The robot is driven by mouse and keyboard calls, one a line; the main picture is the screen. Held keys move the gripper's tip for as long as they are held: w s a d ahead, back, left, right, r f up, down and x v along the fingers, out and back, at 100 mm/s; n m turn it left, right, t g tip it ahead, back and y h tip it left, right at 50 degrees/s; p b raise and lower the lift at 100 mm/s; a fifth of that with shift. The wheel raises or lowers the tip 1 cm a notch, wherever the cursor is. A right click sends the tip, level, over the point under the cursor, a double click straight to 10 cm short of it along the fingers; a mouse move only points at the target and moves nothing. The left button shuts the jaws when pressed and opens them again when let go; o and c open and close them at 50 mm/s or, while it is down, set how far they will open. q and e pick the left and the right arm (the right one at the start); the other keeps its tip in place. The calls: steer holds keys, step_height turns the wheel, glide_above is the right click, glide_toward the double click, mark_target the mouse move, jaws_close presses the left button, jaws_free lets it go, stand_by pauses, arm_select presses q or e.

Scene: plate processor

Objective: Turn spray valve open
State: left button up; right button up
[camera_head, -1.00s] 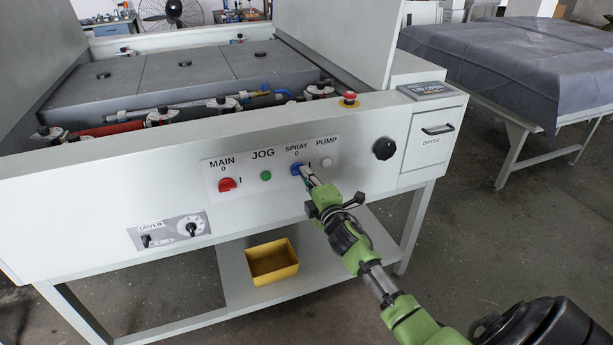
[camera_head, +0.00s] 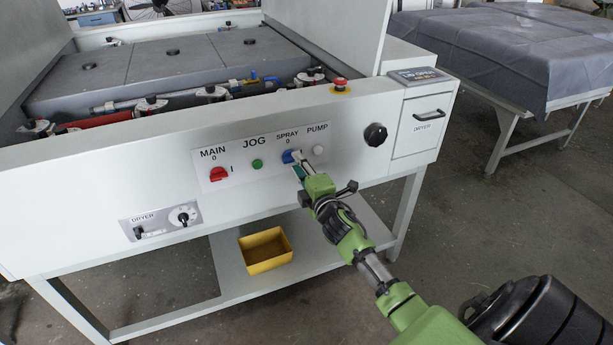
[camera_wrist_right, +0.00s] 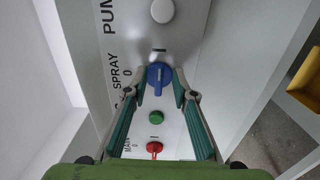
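The blue SPRAY knob (camera_head: 287,157) is on the white control panel, between the green JOG button and the PUMP button. My right gripper (camera_head: 298,164) is at this knob, partly covering it in the head view. In the right wrist view the knob (camera_wrist_right: 159,78) lies between the two fingertips of my right gripper (camera_wrist_right: 159,88). The fingers are apart, one on each side of the knob, with a narrow gap visible. The knob's grip bar runs up and down in that view, in line with the "I" mark. My left gripper is not in view.
The red MAIN knob (camera_head: 218,174), green JOG button (camera_head: 257,164) and white PUMP button (camera_head: 318,150) share the panel. A black knob (camera_head: 376,134) and red emergency stop (camera_head: 341,84) are to the right. A yellow bin (camera_head: 265,250) stands on the shelf below.

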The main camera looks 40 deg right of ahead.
steer(key=v, duration=1.1)
steer(key=shift+s+a, duration=0.1)
steer(key=s+a+f+m+g+y, duration=0.1)
steer(key=s+a+f+m+g, duration=0.2)
steer(key=f, duration=0.9)
steer(key=s+a+f+m+g, duration=0.15)
steer(key=s+f, duration=0.35)
steer(key=f, duration=0.7)
steer(key=s+a+f+m+g+y, duration=0.15)
steer(key=s+f+g, duration=0.25)
steer(key=f, duration=0.8)
steer(key=s+a+f+m+g, duration=0.2)
steer(key=s+a+f, duration=0.2)
steer(key=s+f, duration=0.3)
steer(key=s+a+f+m+g+y, duration=0.1)
steer(key=s+f, duration=0.6)
steer(key=s, duration=1)
steer(key=s+a+f+m+g, duration=0.3)
steer(key=s+a+f+g, duration=0.2)
steer(key=s, duration=0.7)
step_height(320, 180, down, 3)
steer(key=shift+s+a+r+m, duration=0.15)
steer(key=shift+a+m, duration=0.25)
steer(key=shift+a, duration=0.45)
steer(key=shift+y, duration=0.25)
